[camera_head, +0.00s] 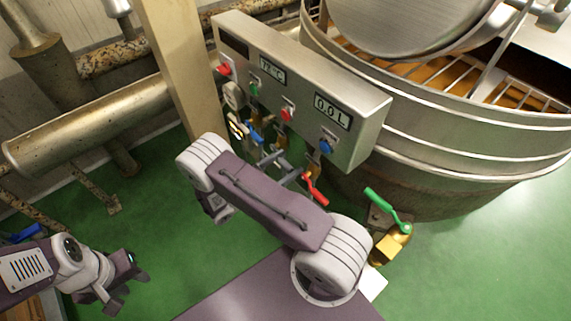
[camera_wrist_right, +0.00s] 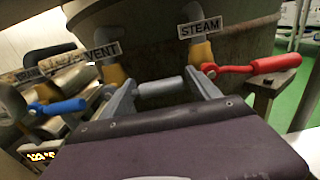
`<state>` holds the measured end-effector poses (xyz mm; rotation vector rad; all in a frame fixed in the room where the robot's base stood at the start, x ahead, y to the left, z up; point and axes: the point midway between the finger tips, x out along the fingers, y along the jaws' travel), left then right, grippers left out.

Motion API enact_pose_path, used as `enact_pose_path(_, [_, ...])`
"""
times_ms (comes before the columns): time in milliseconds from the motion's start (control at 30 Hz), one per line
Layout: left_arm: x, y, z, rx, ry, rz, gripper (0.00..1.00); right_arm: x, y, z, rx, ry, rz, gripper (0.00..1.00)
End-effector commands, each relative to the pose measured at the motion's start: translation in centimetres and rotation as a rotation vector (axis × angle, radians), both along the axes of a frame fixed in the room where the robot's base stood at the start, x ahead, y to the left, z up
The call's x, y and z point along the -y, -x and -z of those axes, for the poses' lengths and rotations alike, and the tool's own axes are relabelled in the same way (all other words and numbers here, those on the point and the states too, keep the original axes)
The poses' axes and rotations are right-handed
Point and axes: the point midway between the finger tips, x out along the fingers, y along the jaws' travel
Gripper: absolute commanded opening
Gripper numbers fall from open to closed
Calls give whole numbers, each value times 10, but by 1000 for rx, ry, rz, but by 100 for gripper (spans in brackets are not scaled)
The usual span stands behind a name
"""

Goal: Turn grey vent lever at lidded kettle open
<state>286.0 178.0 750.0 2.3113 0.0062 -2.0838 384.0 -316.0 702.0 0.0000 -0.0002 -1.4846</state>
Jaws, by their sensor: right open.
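The grey vent lever (camera_wrist_right: 160,88) shows in the right wrist view, its cylindrical handle lying crosswise beside the VENT label (camera_wrist_right: 101,52). My right gripper (camera_wrist_right: 162,80) is open, with one grey finger on each side of the handle. I cannot tell whether a finger touches it. In the head view my right gripper (camera_head: 285,166) is low under the control panel, partly hidden by my arm. The lidded kettle (camera_head: 450,150) stands at the right. My left gripper (camera_head: 128,280) hangs at the lower left, away from the kettle; its jaw opening is unclear.
A red lever (camera_wrist_right: 250,67) under the STEAM label (camera_wrist_right: 200,27) is close to the right finger. A blue lever (camera_wrist_right: 58,107) is at the left. The control panel (camera_head: 300,90) overhangs the levers. A green lever (camera_head: 385,208) sits by the kettle. Green floor is free at lower right.

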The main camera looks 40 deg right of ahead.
Motion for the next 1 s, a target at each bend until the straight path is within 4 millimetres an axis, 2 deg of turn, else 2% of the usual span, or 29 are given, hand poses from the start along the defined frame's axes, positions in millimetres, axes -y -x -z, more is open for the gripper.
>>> enact_pose_path(100, [0,0,0,0,0,0,36,0,0,0,0,0,0,68])
enact_pose_path(300, [0,0,0,0,0,0,36,0,0,0,0,0,0,12])
enact_pose_path(333, [0,0,0,0,0,0,36,0,0,0,0,0,1,4])
enact_pose_path(367, [0,0,0,0,0,0,36,0,0,0,0,0,1,0])
enact_pose_path(733, [0,0,4,0,0,0,36,0,0,5,41,-5,2,0])
enact_pose_path(1000, [0,0,16,0,0,0,36,-1,-1,21,218,-20,2,0])
